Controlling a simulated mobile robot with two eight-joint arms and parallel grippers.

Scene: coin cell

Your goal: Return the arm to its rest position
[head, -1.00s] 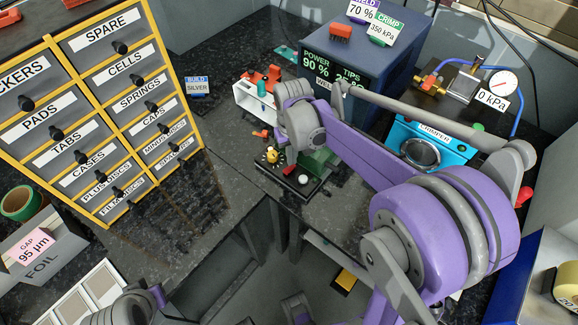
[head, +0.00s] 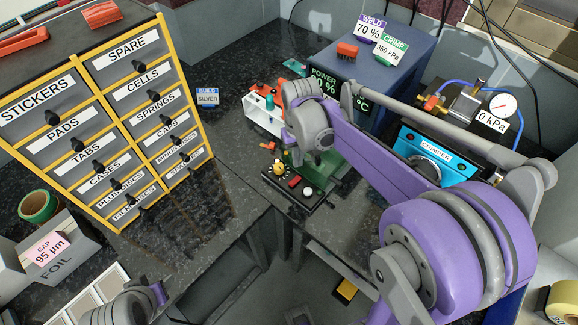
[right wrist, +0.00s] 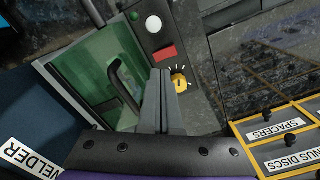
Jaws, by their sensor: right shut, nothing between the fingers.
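My right arm (head: 360,150), purple and grey, reaches from the lower right of the head view over the bench, with its wrist in front of the blue welder (head: 395,62). In the right wrist view my right gripper (right wrist: 163,80) is shut and empty. Its fingers lie in front of a green see-through cover (right wrist: 90,60) and beside a control panel (right wrist: 185,75) with a white button, a red switch and a yellow knob. The fingertips cannot be made out in the head view. Part of my left arm (head: 125,303) shows at the bottom left; its gripper is out of view.
A labelled drawer cabinet (head: 158,78) stands at left. The blue crimper (head: 415,146) and a pressure gauge (head: 503,104) reading 0 kPa are behind my right arm. A white holder (head: 262,112) stands left of my wrist. The bench between cabinet and control panel is mostly clear.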

